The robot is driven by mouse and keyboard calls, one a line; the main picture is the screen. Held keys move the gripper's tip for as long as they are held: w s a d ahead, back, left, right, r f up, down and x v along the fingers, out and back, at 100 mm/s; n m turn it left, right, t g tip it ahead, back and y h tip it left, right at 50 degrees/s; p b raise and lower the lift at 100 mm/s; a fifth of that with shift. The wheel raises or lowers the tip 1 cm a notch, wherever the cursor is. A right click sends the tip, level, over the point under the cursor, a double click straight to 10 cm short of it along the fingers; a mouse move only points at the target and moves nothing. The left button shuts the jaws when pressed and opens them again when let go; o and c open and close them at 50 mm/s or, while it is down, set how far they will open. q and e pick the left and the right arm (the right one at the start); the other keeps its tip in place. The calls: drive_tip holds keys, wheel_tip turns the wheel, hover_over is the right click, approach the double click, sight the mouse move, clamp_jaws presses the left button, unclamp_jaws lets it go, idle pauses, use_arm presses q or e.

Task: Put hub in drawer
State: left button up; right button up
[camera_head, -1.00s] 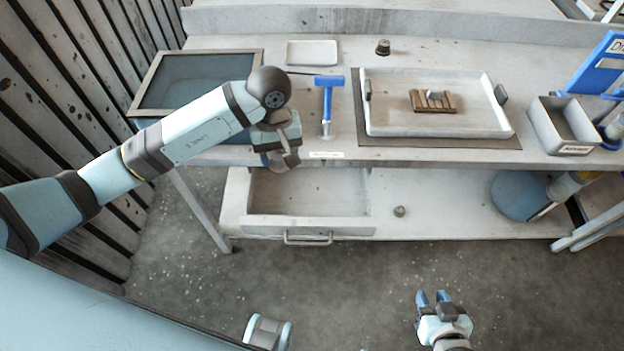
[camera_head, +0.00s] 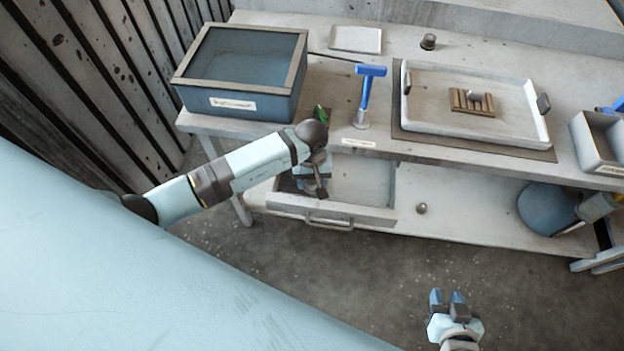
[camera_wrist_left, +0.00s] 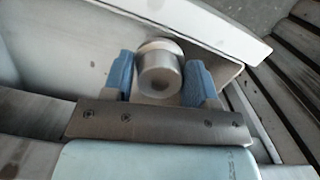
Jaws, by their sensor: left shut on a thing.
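The hub (camera_wrist_left: 160,74), a silver cylinder with a wider pale collar, sits between the blue fingers of my left gripper (camera_wrist_left: 160,82) in the left wrist view. The gripper is shut on it. In the head view my left gripper (camera_head: 308,186) is at the left part of the open drawer (camera_head: 345,211) under the bench, and the hub is hidden there. The drawer has a front handle and its visible floor is bare. Whether the hub touches the drawer floor I cannot tell. My right gripper (camera_head: 447,298) is open and empty, low in front of the bench.
On the bench stand a glass-topped blue box (camera_head: 240,75), a blue stand (camera_head: 367,95), a white tray (camera_head: 470,123) with a slatted wooden piece, and a grey bin (camera_head: 597,145). A small round part (camera_head: 421,208) lies on the lower shelf right of the drawer.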

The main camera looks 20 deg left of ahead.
use_arm(q)
drive_tip(key=shift+f, duration=0.4)
drive_tip(key=shift+f+b, duration=0.6)
drive_tip(key=o, duration=1)
